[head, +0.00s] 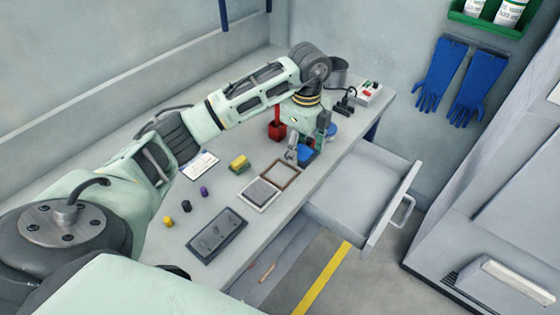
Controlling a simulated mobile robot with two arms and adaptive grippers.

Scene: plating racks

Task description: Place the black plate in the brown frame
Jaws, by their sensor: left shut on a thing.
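The brown frame (281,176) lies flat on the bench and looks empty. My left gripper (292,154) reaches down just beyond its far edge, apart from it as far as I can tell. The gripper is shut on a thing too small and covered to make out. A blue object (307,153) shows right beside the fingers. A grey plate (261,192) lies in a pale frame next to the brown one. I cannot pick out the black plate for certain. My right gripper is out of view.
A dark tray (217,236) lies near the bench's front edge. A yellow-green sponge (239,163), small coloured caps and a white card (200,164) lie left of the frames. A red holder (277,130) stands behind. An open drawer (365,190) juts out on the right.

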